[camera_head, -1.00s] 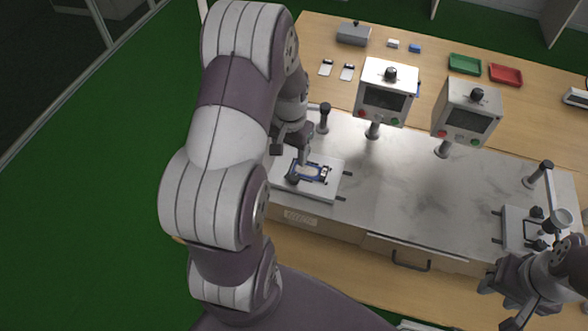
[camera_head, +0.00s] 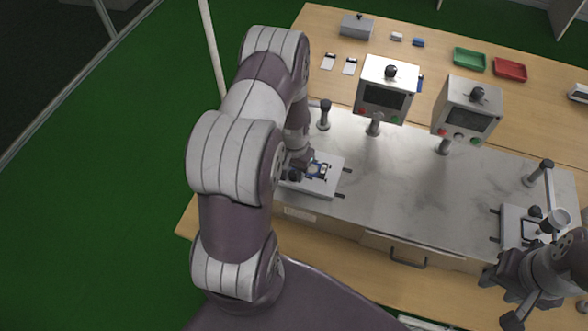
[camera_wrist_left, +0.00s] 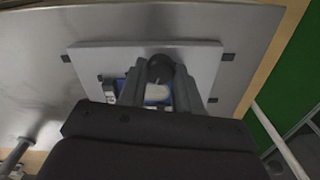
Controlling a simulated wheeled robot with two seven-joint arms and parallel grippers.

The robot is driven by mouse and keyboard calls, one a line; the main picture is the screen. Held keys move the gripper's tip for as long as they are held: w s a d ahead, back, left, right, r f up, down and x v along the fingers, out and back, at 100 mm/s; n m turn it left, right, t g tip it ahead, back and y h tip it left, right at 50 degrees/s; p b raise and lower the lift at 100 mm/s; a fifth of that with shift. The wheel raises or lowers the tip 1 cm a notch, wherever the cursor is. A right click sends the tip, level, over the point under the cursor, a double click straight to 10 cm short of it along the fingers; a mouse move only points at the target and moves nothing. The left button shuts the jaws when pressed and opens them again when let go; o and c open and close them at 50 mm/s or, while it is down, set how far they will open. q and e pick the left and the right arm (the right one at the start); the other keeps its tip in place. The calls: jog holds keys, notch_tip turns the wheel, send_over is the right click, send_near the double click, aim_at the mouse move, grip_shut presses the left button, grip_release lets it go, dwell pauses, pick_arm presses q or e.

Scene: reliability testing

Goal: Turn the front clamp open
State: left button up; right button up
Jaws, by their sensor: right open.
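A pale fixture plate (camera_head: 325,187) lies at the left end of the steel worktop and carries a small blue-framed piece (camera_head: 318,170). In the head view, the left gripper (camera_head: 300,163) partly hides the fixture. The right gripper (camera_head: 500,303) is open and empty, near the front of the right fixture.
Two screen boxes (camera_head: 384,90) (camera_head: 467,110) stand on posts behind the worktop. A black-topped post (camera_head: 324,114) is just behind the left fixture. Another fixture plate (camera_head: 518,225) is at the right. Green (camera_head: 469,59) and red (camera_head: 510,69) trays lie at the back. The worktop middle is clear.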

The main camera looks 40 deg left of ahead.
aim_at(294, 174)
pick_arm(q)
jog(key=shift+n, duration=0.9)
jog(key=n, duration=0.2)
jog(key=shift+s+n, duration=0.1)
jog(key=shift+n, duration=0.3)
jog(key=o, duration=1)
jog(key=shift+s+r, duration=0.1)
jog(key=shift+r+b, duration=0.1)
jog(key=shift+b, duration=0.25)
notch_tip(294, 174, up, 12)
jog(key=shift+r+b, duration=0.25)
jog(key=shift+b, duration=0.95)
